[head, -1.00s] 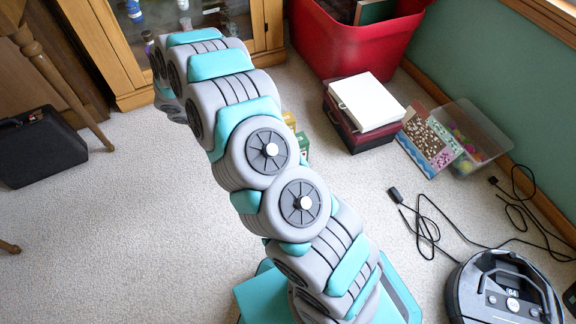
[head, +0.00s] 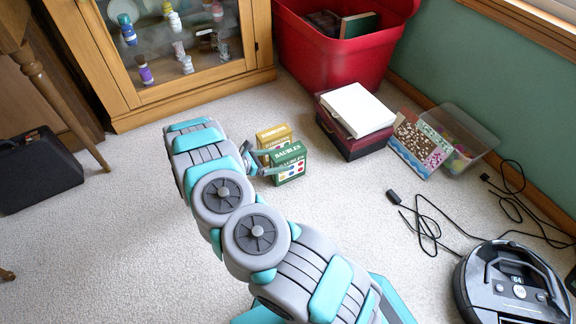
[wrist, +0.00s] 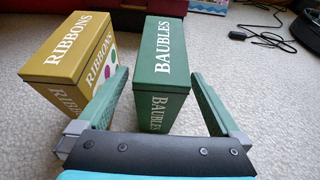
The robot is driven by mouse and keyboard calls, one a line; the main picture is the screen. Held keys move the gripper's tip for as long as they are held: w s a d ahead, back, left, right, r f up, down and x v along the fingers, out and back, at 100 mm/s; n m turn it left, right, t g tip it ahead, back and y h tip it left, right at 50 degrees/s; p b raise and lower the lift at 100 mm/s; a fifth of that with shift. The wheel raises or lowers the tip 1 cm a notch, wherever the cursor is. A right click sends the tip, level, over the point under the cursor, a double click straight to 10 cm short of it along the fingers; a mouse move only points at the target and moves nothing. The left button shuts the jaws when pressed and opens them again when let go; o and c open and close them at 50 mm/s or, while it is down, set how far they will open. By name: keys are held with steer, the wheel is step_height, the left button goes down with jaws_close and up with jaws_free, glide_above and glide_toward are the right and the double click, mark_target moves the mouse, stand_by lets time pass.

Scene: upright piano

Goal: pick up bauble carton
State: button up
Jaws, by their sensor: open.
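The bauble carton (head: 288,164) is a green box marked BAUBLES, upright on the carpet. In the wrist view the bauble carton (wrist: 163,75) stands between my gripper's two spread fingers. My gripper (wrist: 164,90) is open, one finger on each side of the carton, and I cannot tell whether either touches it. In the head view my gripper (head: 258,160) is at the carton's left side, partly hidden by my arm. A yellow ribbons carton (wrist: 75,58) stands just left of the green one, with my left finger near the gap; it also shows in the head view (head: 273,136).
A dark red box (head: 350,140) with a white box (head: 359,108) on top stands right of the cartons. Behind are a red bin (head: 340,62) and a glass-fronted cabinet (head: 180,108). Cables (head: 430,225) and a robot vacuum (head: 512,285) lie at right.

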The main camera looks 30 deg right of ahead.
steer(key=shift+r+b+x, duration=0.1)
steer(key=shift+b+x, duration=0.15)
steer(key=shift+x, duration=1)
steer(key=shift+r+b+x, duration=0.15)
steer(key=shift+b+x, duration=0.05)
steer(key=shift+x, duration=1.1)
steer(key=shift+d, duration=0.1)
jaws_close()
